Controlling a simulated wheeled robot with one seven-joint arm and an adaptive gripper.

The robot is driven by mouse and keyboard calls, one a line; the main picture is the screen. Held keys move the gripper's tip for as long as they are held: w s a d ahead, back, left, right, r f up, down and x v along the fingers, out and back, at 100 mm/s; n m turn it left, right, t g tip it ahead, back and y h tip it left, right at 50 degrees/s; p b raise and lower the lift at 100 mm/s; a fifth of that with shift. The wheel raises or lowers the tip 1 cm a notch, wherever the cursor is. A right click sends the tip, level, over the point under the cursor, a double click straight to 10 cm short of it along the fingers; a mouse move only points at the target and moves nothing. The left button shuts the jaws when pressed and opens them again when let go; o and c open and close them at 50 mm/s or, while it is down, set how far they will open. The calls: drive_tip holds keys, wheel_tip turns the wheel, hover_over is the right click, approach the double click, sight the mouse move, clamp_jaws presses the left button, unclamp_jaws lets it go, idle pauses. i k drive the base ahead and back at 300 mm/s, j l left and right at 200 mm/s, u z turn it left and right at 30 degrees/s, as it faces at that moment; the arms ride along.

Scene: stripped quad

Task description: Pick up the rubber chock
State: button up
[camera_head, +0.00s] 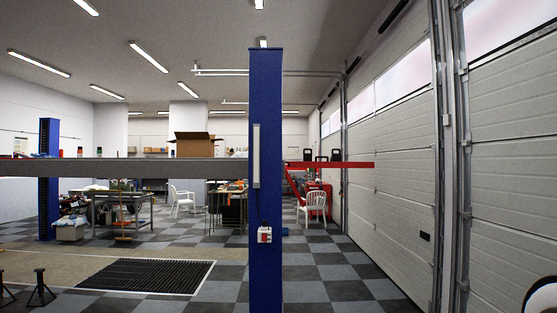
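I cannot make out the rubber chock for certain. Small dark blocks (321,158) stand on the red end of the raised lift platform (340,165), right of the blue post; they are too small to tell whether one is a chock. My gripper is not in view. A rounded white and black shape at the bottom right corner is cut off by the frame edge, and I cannot tell what it is.
A blue lift post (265,200) stands upright in the middle. A grey lift runway (120,169) crosses at mid height, with a cardboard box (195,146) above it. A floor grate (147,275) and black stands (40,290) are at left. Checkered floor (335,275) is clear before the garage doors (400,180).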

sight(308, 157)
drive_tip(key=i+l+z, duration=0.25)
drive_tip(key=i, duration=0.2)
drive_tip(key=i+j+z, duration=0.1)
drive_tip(key=i+z, duration=0.2)
drive_tip(key=i, duration=1.6)
drive_tip(key=i+l, duration=0.1)
drive_tip(key=i, duration=1.8)
